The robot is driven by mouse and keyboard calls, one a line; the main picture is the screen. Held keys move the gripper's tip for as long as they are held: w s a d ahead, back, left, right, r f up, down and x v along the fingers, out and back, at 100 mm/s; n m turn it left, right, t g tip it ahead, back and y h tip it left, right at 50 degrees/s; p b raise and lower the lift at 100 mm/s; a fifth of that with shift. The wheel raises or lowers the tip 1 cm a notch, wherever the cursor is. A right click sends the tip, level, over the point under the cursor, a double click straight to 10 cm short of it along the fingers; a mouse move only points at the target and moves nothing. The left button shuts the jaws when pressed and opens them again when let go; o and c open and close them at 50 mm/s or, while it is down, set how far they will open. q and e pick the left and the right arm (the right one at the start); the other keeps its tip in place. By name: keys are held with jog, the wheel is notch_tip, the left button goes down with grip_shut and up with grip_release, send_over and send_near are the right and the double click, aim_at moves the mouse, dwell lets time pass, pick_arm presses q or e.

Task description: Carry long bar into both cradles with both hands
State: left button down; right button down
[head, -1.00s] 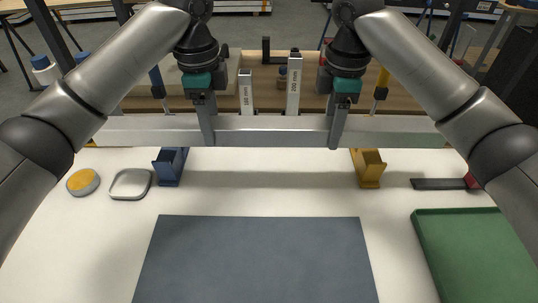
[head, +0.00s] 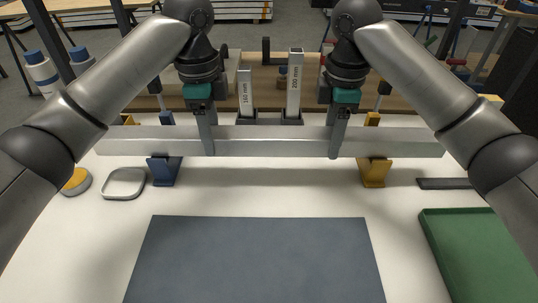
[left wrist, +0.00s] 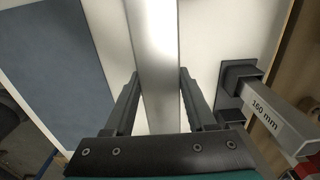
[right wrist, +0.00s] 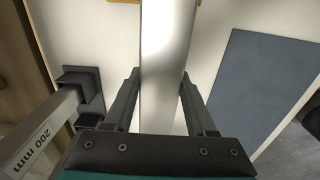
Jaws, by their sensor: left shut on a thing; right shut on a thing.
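A long pale metal bar (head: 271,141) runs level across the head view. My left gripper (head: 208,148) is shut on the bar left of its middle, and my right gripper (head: 336,148) is shut on it right of its middle. The bar also shows between the fingers in the left wrist view (left wrist: 157,70) and the right wrist view (right wrist: 166,70). A blue cradle (head: 164,172) stands under the bar's left part and a yellow cradle (head: 375,173) under its right part. The bar hides the middle of both cradles; whether it touches them I cannot tell.
Upright posts marked 160 mm (head: 245,93) and 200 mm (head: 294,85) stand just behind the bar. A grey mat (head: 258,260) lies in front, a green tray (head: 470,212) at the right. A grey dish (head: 123,184) and a yellow-topped disc (head: 76,182) lie at the left.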

pick_arm(q)
jog(key=shift+f+b, duration=0.4)
jog(key=shift+b, duration=0.05)
pick_arm(e)
jog(key=shift+f, duration=0.4)
pick_arm(q)
jog(key=shift+c, duration=1.1)
grip_release()
pick_arm(e)
jog(key=shift+c, duration=1.1)
grip_release()
jog(key=shift+r, duration=0.3)
pick_arm(q)
notch_tip(320, 180, up, 12)
pick_arm(e)
notch_tip(320, 180, up, 11)
jog(key=shift+r, duration=0.15)
pick_arm(q)
jog(key=shift+f, duration=0.1)
